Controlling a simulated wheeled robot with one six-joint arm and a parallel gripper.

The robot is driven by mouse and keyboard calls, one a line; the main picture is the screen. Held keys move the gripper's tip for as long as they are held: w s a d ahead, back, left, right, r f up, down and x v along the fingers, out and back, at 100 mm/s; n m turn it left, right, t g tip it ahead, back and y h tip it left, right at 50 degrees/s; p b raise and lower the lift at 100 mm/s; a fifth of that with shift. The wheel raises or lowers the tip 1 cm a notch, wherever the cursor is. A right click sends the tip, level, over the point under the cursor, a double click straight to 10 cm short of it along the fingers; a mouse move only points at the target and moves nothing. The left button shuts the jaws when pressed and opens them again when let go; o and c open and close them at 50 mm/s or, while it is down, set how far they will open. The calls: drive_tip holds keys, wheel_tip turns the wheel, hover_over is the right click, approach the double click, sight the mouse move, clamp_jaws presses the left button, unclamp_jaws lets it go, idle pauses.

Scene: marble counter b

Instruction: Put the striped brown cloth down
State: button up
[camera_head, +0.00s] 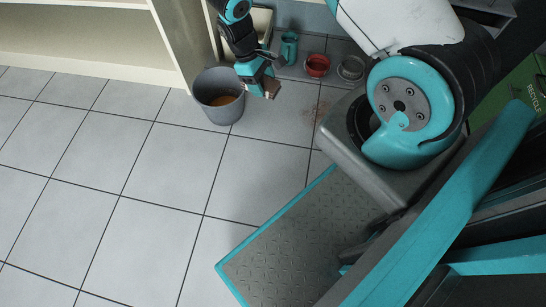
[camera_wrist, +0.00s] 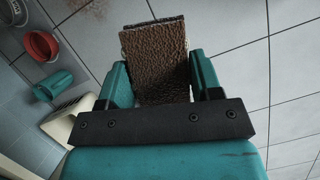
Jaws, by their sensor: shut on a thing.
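The brown cloth (camera_wrist: 157,55) shows in the wrist view as a flat, rough-textured brown piece with a dark edge at its far end; I cannot make out clear stripes. My gripper (camera_wrist: 161,84) is shut on it, with one teal finger on each side. The cloth's near end is hidden behind the dark gripper bar. In the head view my gripper (camera_head: 264,82) is at the upper middle, just right of the grey bucket's rim. Only a small brown bit of the cloth (camera_head: 272,88) shows there. I cannot tell its exact height above the floor.
A grey bucket (camera_head: 213,112) with something brown inside stands on the tiles. A teal cup (camera_head: 289,48), a red bowl (camera_head: 317,65) and a grey bowl (camera_head: 351,68) stand by the wall. A brownish stain (camera_head: 321,112) marks the floor. Tiles at left are clear.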

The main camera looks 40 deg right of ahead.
wheel_tip(320, 180, down, 18)
drive_tip(key=s+d+r+n+h+b, duration=0.1)
drive_tip(key=s+d+n+b, duration=0.15)
drive_tip(key=b, duration=1.25)
hover_over(277, 148)
drive_tip(key=shift+n, duration=0.25)
drive_tip(key=f, duration=1.4)
drive_tip(key=shift+w+a+f, duration=0.25)
drive_tip(key=shift+w+a, duration=0.1)
drive_tip(key=shift+a, duration=0.05)
drive_tip(key=shift+f+b, duration=1.25)
drive_tip(key=shift+f, duration=1.05)
drive_tip(key=shift+f, duration=0.1)
